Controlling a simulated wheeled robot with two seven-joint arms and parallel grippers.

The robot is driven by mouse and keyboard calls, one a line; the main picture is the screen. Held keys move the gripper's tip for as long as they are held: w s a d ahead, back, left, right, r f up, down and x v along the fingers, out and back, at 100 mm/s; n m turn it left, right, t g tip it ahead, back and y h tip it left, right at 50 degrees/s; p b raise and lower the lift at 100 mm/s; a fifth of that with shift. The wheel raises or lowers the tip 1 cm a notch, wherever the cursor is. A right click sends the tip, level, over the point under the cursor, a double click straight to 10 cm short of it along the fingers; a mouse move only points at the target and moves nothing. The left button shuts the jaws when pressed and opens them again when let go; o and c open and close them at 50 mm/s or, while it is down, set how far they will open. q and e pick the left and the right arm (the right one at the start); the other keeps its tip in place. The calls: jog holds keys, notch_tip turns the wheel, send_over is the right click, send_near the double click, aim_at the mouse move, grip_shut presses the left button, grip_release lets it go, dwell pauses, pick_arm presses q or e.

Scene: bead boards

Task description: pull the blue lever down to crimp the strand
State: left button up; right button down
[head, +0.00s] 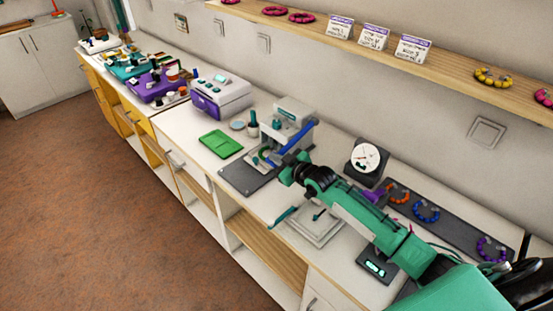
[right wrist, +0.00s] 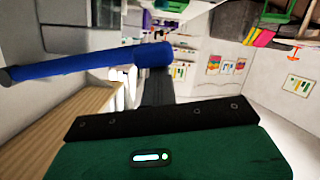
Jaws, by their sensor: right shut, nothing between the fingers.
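The blue lever (head: 299,136) is on the pale crimping press (head: 288,114) in the head view, and it slants down to the left. In the right wrist view the blue lever (right wrist: 95,64) crosses from the left edge to just beyond my fingers. My right gripper (head: 286,168) is shut and empty, close to the lever's lower end; its dark fingers (right wrist: 157,88) show in the wrist view. I cannot tell whether they touch the lever. A small green curved piece (head: 264,156) lies at the press's foot; I cannot tell if it is the strand. My left gripper is out of view.
A green tray (head: 220,144) and a purple and white machine (head: 221,95) stand left of the press. A round dial (head: 366,158) and a dark board (head: 452,226) with bead rings lie to the right. A wall shelf (head: 330,38) runs above.

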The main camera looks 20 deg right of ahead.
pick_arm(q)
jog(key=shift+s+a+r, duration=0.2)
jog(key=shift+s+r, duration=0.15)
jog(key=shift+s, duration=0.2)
pick_arm(e)
jog(key=s+d+r, duration=0.2)
jog(key=s+r, duration=0.4)
jog(key=s, duration=0.3)
jog(key=shift+s, duration=0.3)
